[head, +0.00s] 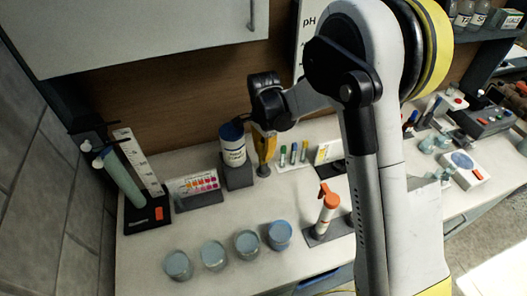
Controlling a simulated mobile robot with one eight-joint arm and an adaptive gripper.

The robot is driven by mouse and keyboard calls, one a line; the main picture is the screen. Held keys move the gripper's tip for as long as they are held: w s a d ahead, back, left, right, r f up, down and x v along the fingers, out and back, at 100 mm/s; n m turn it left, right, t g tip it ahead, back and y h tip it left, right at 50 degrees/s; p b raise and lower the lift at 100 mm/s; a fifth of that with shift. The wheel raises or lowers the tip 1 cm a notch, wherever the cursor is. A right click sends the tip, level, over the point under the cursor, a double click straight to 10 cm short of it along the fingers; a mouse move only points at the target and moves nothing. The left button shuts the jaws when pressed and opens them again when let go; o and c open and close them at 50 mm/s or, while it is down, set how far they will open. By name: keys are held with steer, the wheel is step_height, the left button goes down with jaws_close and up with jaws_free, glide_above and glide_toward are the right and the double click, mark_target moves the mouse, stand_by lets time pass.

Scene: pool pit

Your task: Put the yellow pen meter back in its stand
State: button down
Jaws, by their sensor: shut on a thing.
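The yellow pen meter (264,146) is upright in the head view, left of the middle. Its lower end is dark and narrow. My gripper (265,126) is shut on its upper part from above. I cannot tell whether the pen's dark lower end touches the bench or hangs just above it. A low grey stand (317,238) nearer the front holds an upright white-and-orange pen or bottle (328,210). The right part of this stand is partly hidden by my arm. I cannot tell for sure if it is the yellow pen's stand.
A blue-lidded white tub (232,148) stands on a grey block left of the pen. Small coloured vials (293,154) stand to its right. Several blue-liquid beakers (213,254) line the front. A colour chart (197,186) and a green cylinder (121,177) are at the left.

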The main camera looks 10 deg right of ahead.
steer(key=shift+f, duration=0.1)
steer(key=c, duration=1.4)
jaws_free()
steer(key=shift+o, duration=0.2)
steer(key=shift+r+p, duration=1.8)
steer(key=shift+r, duration=1.7)
